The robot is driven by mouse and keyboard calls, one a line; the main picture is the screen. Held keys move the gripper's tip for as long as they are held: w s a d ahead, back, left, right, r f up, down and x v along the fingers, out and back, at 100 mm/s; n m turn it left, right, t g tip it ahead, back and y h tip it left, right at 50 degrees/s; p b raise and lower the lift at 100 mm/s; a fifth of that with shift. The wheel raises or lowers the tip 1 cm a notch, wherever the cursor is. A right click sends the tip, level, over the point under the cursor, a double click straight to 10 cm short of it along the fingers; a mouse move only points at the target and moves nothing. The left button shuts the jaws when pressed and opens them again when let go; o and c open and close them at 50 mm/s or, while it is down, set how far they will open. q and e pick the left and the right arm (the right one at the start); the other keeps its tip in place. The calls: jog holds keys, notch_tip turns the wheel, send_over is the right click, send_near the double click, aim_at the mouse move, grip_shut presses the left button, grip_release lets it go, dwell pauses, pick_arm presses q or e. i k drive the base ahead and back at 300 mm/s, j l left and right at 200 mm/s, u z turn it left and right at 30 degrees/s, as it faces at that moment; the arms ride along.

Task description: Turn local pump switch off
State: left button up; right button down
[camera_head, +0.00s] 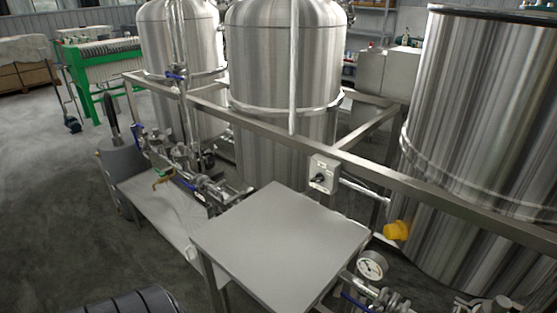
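The local pump switch is a small light-grey box (325,174) with a black rotary knob (318,179) on its front. It is fixed to the horizontal metal rail (374,176) of the tank frame, just behind the far edge of a grey flat-topped table (280,244). The knob's markings are too small to read, so I cannot tell its setting. Neither of my grippers can be made out in the head view. Nothing touches or covers the switch.
Steel tanks (285,60) stand behind the rail, with a larger tank (480,120) at the right. Pipes and valves (200,180) crowd left of the table. A yellow knob (396,230) and a pressure gauge (371,266) are to its right. The tabletop is bare.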

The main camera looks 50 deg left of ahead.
aim_at(319, 179)
jog(key=u, duration=1.25)
